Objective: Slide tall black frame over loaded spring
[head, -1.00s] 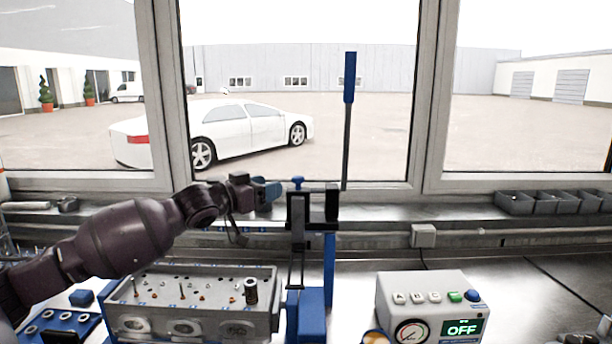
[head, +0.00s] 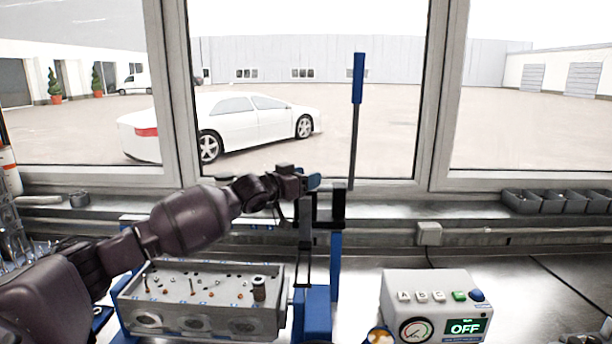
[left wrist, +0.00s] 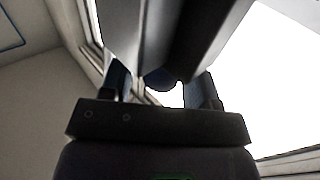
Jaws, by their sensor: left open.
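The tall black frame (head: 305,240) stands upright on the blue press at the right end of the engine's cylinder head. My left gripper (head: 314,181) is at the top of the frame, around where its blue knob was seen; the gripper hides the knob in the head view. In the left wrist view my open fingers (left wrist: 162,88) stand either side of a dark rounded knob (left wrist: 160,78), below dark bars of the frame. I cannot tell whether they touch it. A dark spring-like cylinder (head: 259,289) stands upright at the right of the cylinder head (head: 205,318), left of the frame.
A control box (head: 438,300) reading OFF is to the right. Grey bins (head: 555,202) line the sill. Bench between box and press is mostly clear.

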